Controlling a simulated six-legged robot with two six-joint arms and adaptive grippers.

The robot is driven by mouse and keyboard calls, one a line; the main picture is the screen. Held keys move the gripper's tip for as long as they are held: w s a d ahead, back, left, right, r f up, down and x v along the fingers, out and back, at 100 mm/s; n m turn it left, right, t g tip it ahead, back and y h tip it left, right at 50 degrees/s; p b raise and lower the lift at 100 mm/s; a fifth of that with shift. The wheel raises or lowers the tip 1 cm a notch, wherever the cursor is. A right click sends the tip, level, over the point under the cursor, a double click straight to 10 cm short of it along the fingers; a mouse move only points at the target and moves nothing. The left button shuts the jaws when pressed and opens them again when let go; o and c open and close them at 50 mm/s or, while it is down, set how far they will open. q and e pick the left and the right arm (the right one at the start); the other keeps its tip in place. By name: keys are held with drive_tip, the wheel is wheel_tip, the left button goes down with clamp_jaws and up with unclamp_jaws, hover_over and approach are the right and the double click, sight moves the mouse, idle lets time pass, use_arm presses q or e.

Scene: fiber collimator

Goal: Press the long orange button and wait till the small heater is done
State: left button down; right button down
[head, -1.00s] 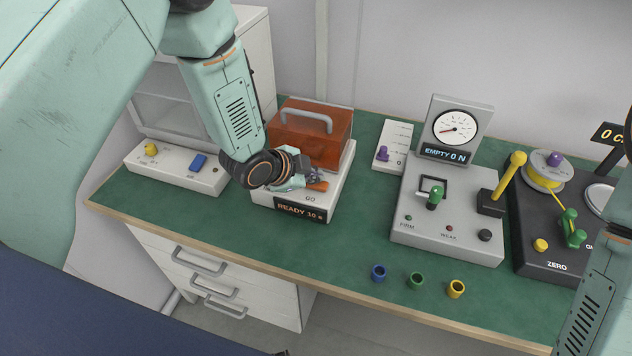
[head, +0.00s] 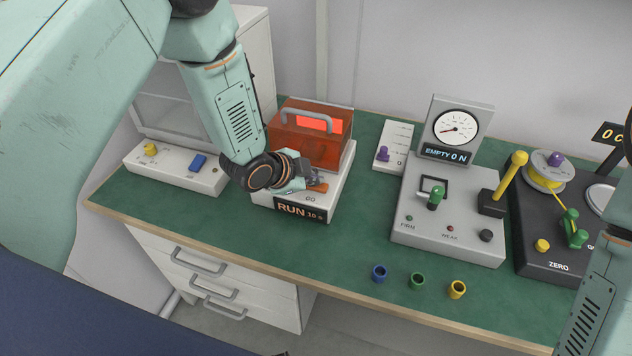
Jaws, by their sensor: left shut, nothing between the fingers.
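The small heater has a see-through orange-brown cover (head: 304,145) with a grey handle, on a white base (head: 343,172). A red glow shows inside the cover. Its display (head: 300,210) reads "RUN" with a small number that looks like 10 s. The long orange button (head: 319,187) is on the base's front, partly hidden by my left gripper (head: 312,183). The left gripper is shut and empty, its fingertips at the button; whether they still touch it I cannot tell. Of my right arm, only a link shows at the right edge; its gripper is out of view.
A white box with a yellow knob and blue button (head: 198,162) stands left. A grey gauge unit (head: 446,240) reading "EMPTY 0 N" and a black device (head: 545,262) stand right. Blue (head: 380,273), green (head: 417,281) and yellow (head: 457,289) sleeves stand near the front edge.

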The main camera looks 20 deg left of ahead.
use_arm(q)
drive_tip(key=shift+r+p, duration=0.8)
drive_tip(key=shift+r, duration=0.15)
wheel_tip(320, 180, up, 5)
drive_tip(key=p, duration=0.4)
idle(0.7)
